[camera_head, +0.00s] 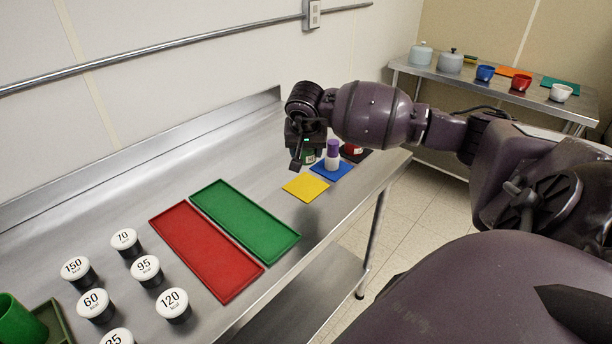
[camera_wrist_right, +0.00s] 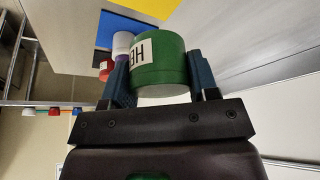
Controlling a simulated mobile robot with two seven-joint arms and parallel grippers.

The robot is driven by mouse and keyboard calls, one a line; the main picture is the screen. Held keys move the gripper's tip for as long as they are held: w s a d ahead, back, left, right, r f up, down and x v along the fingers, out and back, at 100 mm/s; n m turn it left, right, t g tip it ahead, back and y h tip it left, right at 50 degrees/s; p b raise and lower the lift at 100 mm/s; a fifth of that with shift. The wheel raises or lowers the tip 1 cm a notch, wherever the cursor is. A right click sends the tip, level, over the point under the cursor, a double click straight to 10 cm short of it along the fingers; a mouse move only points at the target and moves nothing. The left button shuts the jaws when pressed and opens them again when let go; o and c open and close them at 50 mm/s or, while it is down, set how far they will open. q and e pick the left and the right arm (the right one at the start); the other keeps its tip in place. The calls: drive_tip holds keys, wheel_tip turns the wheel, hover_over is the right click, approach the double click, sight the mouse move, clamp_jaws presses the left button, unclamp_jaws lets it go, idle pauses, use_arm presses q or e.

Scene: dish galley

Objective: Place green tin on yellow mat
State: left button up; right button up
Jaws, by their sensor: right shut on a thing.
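My right gripper (camera_head: 306,158) is over the back part of the steel counter. In the right wrist view its jaws (camera_wrist_right: 162,85) are shut on a green tin (camera_wrist_right: 172,66) with a white label. In the head view the tin is mostly hidden behind the gripper. The yellow mat (camera_head: 306,187) lies bare on the counter, just in front of and below the gripper. It also shows in the right wrist view (camera_wrist_right: 150,6). My left gripper is not in view.
A blue mat (camera_head: 345,170) bears a white bottle with a purple cap (camera_head: 333,155). A red tin (camera_head: 352,149) stands on a dark mat behind it. Red (camera_head: 205,250) and green (camera_head: 245,221) trays lie left of the yellow mat. Several white-lidded jars (camera_head: 173,305) stand at front left.

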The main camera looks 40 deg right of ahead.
hover_over(306, 183)
drive_tip(key=f, duration=0.3)
drive_tip(key=s+f, duration=0.1)
drive_tip(key=shift+a+f, duration=0.3)
drive_tip(key=shift+a, duration=0.1)
drive_tip(key=shift+w+f, duration=0.1)
drive_tip(key=shift+f, duration=1.9)
drive_tip(key=shift+f, duration=0.2)
drive_tip(key=o, duration=1)
drive_tip(key=shift+r, duration=0.1)
